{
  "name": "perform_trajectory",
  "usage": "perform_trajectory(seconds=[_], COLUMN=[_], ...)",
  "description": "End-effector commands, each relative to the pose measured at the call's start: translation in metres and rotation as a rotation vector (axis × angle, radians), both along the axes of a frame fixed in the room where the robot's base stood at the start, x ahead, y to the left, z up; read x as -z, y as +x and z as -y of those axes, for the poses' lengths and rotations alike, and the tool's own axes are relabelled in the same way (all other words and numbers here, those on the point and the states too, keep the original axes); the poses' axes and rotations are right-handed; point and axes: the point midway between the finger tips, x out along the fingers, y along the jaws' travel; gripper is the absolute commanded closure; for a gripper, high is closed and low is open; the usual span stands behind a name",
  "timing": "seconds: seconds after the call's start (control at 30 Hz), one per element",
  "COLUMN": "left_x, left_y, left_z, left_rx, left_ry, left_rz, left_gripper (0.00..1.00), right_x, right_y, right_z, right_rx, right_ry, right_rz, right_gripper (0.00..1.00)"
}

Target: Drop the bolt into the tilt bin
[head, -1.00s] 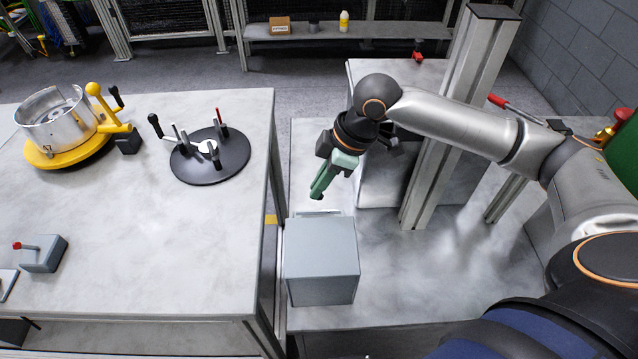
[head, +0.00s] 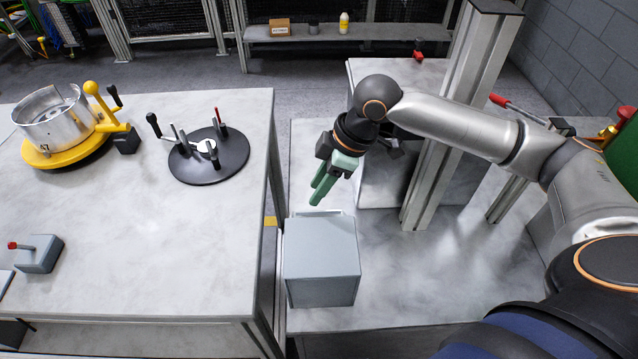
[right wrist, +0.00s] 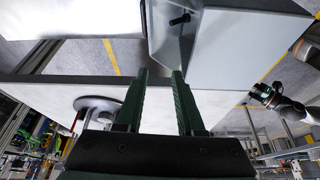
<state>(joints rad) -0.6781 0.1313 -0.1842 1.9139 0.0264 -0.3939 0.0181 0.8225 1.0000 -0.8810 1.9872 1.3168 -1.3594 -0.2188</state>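The tilt bin is a grey box (head: 322,265) on the lower metal table in the head view. My right gripper (head: 320,192) has green fingers and hangs just above the bin's far edge. In the right wrist view its fingers (right wrist: 160,78) are apart with nothing between them. A small dark bolt-like piece (right wrist: 180,19) shows beyond the fingertips, within the outline of the bin's mouth. I cannot tell whether it rests there. A small dark gripper (right wrist: 263,95), likely my left, shows at the right of the wrist view; its fingers are unclear.
A metal post (head: 455,120) and a grey block (head: 392,180) stand behind and right of the bin. On the left table (head: 130,240) are a black round plate with clamps (head: 225,168), a yellow fixture with a metal drum (head: 60,152) and a red-knobbed lever box (head: 42,255).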

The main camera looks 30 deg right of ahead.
Motion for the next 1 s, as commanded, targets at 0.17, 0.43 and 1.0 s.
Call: perform_trajectory(seconds=[0.17, 0.43, 1.0], left_x=[0.0, -0.001, -0.01], left_y=[0.0, 0.0, 0.0], left_z=[0.0, 0.0, 0.0], left_rx=[0.0, 0.0, 0.0], left_ry=[0.0, 0.0, 0.0], left_rz=[0.001, 0.001, 0.0], left_gripper=[0.5, 0.5, 0.5], right_x=[0.0, -0.01, -0.108], right_y=[0.0, -0.002, -0.022], right_z=[0.0, 0.003, 0.038], right_rx=[0.0, 0.0, 0.001], right_ry=[0.0, 0.0, 0.0], right_rz=[0.0, 0.001, 0.002], right_gripper=[0.55, 0.55, 0.55])
